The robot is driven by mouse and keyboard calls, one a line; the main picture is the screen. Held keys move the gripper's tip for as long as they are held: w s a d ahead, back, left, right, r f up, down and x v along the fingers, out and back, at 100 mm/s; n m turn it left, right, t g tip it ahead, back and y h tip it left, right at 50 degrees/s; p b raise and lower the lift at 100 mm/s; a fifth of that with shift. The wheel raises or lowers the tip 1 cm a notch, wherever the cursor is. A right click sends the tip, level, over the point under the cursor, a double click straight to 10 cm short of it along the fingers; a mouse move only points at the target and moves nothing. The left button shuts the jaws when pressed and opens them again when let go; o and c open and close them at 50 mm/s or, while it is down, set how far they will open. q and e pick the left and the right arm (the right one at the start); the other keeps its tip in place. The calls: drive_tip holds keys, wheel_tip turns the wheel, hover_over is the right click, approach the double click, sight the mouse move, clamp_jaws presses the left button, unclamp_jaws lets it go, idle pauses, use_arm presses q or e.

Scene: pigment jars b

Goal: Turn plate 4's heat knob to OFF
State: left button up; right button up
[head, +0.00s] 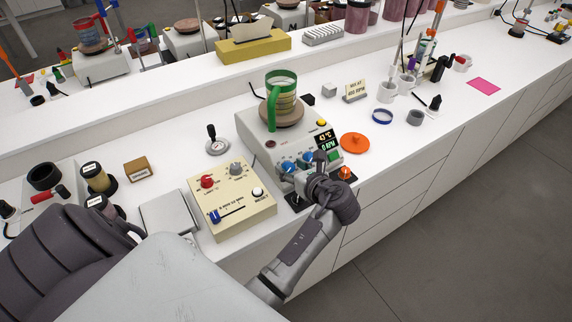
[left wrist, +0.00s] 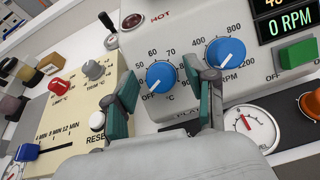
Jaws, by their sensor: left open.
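The hot plate (head: 262,146) stands on the bench with a green-handled glass beaker (head: 281,100) on top. Its blue heat knob (left wrist: 161,77) has a °C scale from OFF up to 90. The knob's white mark points down and left, towards OFF. My left gripper (head: 309,175) is open at the plate's front. In the left wrist view its fingers (left wrist: 163,85) lie on either side of the heat knob, with no clear grip on it. The plate's number is hidden behind the gripper. My right gripper is not seen.
A blue RPM knob (left wrist: 225,53) sits close beside my right-hand finger. The display (head: 326,140) reads 0 RPM. A cream control box (head: 233,217) stands to the left. An orange lid (head: 355,142) and orange knob (head: 345,173) are to the right.

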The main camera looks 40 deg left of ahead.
use_arm(q)
drive_tip(key=shift+s+d+r, duration=0.1)
drive_tip(key=shift+c, duration=0.5)
clamp_jaws()
drive_tip(key=shift+n, duration=0.4)
drive_tip(key=shift+n+g+p, duration=0.3)
drive_tip(key=shift+n+p, duration=0.05)
drive_tip(key=shift+n, duration=0.15)
